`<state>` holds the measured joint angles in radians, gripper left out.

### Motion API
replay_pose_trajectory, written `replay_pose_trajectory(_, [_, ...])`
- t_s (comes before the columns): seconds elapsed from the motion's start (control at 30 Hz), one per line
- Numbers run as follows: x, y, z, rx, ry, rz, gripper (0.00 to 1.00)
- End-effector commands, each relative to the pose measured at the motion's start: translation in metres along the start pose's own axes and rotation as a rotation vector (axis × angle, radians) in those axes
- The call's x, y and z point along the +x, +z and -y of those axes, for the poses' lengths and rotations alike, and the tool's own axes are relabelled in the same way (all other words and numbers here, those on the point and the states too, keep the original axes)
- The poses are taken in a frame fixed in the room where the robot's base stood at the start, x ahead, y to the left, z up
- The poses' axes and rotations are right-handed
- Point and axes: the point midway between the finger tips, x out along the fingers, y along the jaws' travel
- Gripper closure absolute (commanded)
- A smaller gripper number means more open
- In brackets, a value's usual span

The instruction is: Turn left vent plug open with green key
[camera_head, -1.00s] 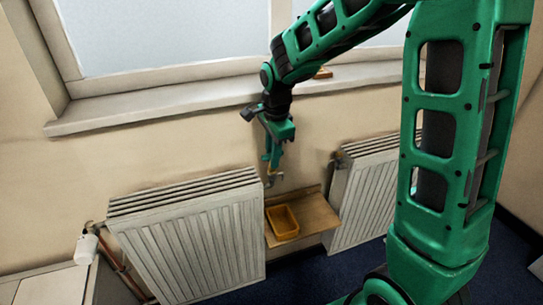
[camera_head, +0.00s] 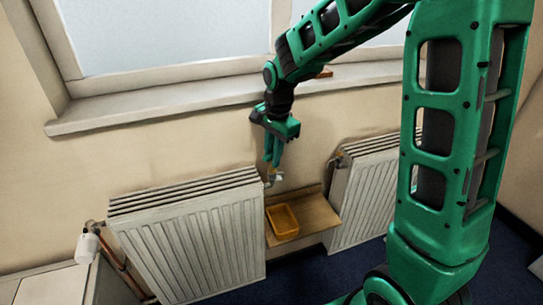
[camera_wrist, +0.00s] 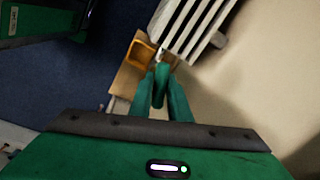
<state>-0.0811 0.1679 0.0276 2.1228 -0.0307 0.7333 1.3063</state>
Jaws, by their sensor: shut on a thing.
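The left radiator (camera_head: 190,240) stands under the window sill, and its top right corner holds a small pale fitting (camera_head: 276,178), where the left vent plug seems to be. My gripper (camera_head: 272,164) points down just above this corner. In the wrist view my gripper (camera_wrist: 161,76) is shut on the green key (camera_wrist: 160,86), which sits between its two fingers. The key's tip is close to the end of the radiator (camera_wrist: 196,28). Whether the key sits on the plug is too small to tell. The plug's own turn cannot be made out.
A wooden shelf (camera_head: 318,216) with an orange tray (camera_head: 283,222) lies between the two radiators, below my gripper. The right radiator (camera_head: 365,198) stands just beyond it. The window sill (camera_head: 180,105) juts out above. A pipe with a white valve head (camera_head: 87,246) is at far left.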

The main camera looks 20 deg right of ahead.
Motion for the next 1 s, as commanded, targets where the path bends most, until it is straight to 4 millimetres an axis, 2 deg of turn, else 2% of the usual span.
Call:
replay_pose_trajectory(0.3, [0.0021, 0.0015, -0.0006, -0.187, 0.003, 0.023, 1.00])
replay_pose_trajectory(0.6, [0.0026, 0.0020, -0.0011, -0.205, 0.004, 0.026, 1.00])
replay_pose_trajectory(0.83, [0.0033, 0.0018, -0.0012, -0.364, 0.004, 0.043, 1.00])
replay_pose_trajectory(1.0, [0.0034, 0.0023, -0.0015, -0.390, 0.004, 0.047, 1.00])
